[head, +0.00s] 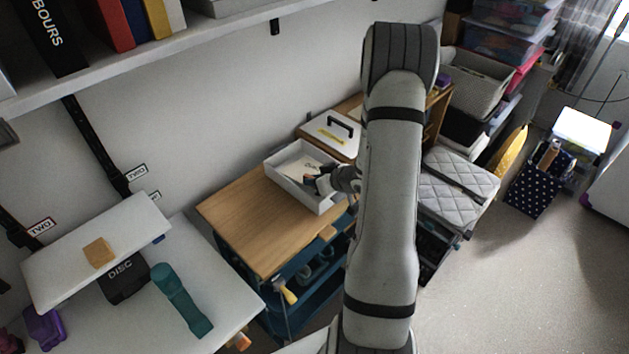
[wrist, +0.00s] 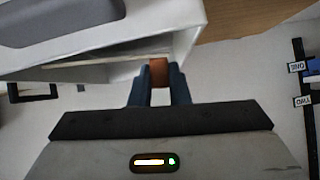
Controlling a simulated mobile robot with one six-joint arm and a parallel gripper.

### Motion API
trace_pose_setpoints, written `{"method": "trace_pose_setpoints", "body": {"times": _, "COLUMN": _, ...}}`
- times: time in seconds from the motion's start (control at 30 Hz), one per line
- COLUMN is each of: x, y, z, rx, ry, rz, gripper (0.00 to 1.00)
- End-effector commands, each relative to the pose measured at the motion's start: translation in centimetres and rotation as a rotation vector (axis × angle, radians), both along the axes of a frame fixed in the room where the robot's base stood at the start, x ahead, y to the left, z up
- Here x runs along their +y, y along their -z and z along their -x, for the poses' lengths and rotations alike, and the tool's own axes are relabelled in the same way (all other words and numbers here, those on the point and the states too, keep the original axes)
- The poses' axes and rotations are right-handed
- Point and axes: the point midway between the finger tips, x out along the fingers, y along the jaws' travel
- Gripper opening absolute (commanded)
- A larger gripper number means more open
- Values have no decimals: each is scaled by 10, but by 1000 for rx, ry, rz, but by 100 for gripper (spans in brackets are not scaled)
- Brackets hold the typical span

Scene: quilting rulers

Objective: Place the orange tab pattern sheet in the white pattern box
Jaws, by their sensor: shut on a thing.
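The white pattern box (head: 280,181) stands open on a wooden trolley top. My gripper (head: 322,184) is at the box's right side, partly hidden by my arm. In the wrist view my gripper (wrist: 158,88) is closed on a small orange-brown tab (wrist: 158,72). The tab is close to the white box (wrist: 184,30). A pale sheet (head: 296,163) shows inside the box in the head view, next to my gripper. I cannot tell clearly whether it is joined to the tab or rests on the box floor.
A white lid (head: 320,128) with a black handle lies behind the box. Bare wooden top (head: 240,220) is free to the left of the box. A white table (head: 225,290) with a teal object (head: 181,300) is at lower left. A quilted grey stool (head: 455,185) is at right.

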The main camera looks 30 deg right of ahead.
Motion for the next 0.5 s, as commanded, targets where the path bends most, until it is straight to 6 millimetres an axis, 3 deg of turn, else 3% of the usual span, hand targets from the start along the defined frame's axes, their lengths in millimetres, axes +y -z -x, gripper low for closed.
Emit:
{"method": "trace_pose_setpoints", "body": {"times": 0.43, "x": 0, "y": 9, "z": 0, "rx": 0, "ry": -1, "rz": 1, "gripper": 0}}
{"method": "trace_pose_setpoints", "body": {"times": 0.47, "x": 0, "y": 8, "z": 0, "rx": 0, "ry": -1, "rz": 1, "gripper": 18}}
{"method": "trace_pose_setpoints", "body": {"times": 0.5, "x": 0, "y": 8, "z": 0, "rx": 0, "ry": -1, "rz": 1, "gripper": 21}}
